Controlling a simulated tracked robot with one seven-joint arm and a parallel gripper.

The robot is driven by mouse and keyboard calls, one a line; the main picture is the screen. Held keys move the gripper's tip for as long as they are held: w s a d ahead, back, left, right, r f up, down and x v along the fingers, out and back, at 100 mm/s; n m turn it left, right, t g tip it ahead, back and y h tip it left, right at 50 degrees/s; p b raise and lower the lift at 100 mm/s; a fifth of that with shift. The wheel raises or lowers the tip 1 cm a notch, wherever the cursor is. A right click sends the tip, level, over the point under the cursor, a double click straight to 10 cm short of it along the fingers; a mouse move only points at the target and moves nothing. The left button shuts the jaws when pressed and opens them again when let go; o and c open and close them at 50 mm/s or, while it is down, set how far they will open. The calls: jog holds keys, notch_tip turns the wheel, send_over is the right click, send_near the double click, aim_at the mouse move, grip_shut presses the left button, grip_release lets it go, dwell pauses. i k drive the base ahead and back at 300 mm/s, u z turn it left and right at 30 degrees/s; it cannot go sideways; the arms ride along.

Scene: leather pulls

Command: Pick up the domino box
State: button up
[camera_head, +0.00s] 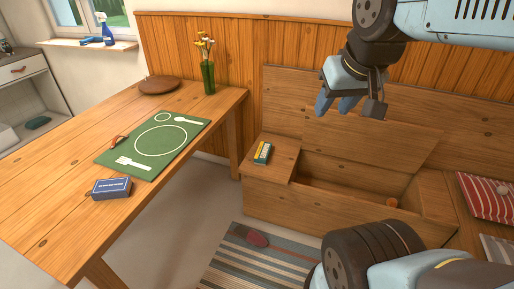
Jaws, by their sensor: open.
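A dark blue box (111,188) with a pale label lies flat on the near part of the wooden table (55,208), close to its right edge. It looks like the domino box, but its lettering is too small to read surely. My gripper (350,106) is open and empty, up in the air before the bench back at upper right. It is well apart from both boxes.
A green placemat (147,165) lies behind the blue box. A vase of flowers (208,76) and a brown round object (159,85) stand farther back. The bench compartment (345,185) is open. A reddish object (257,239) lies on the striped rug (240,268).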

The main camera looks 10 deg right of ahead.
aim_at(261, 158)
jog(key=u, duration=0.05)
jog(key=i, duration=1)
jog(key=u, duration=0.4)
jog(key=k, duration=1.45)
jog(key=z, duration=0.35)
jog(key=i, duration=1)
jog(key=u, duration=0.05)
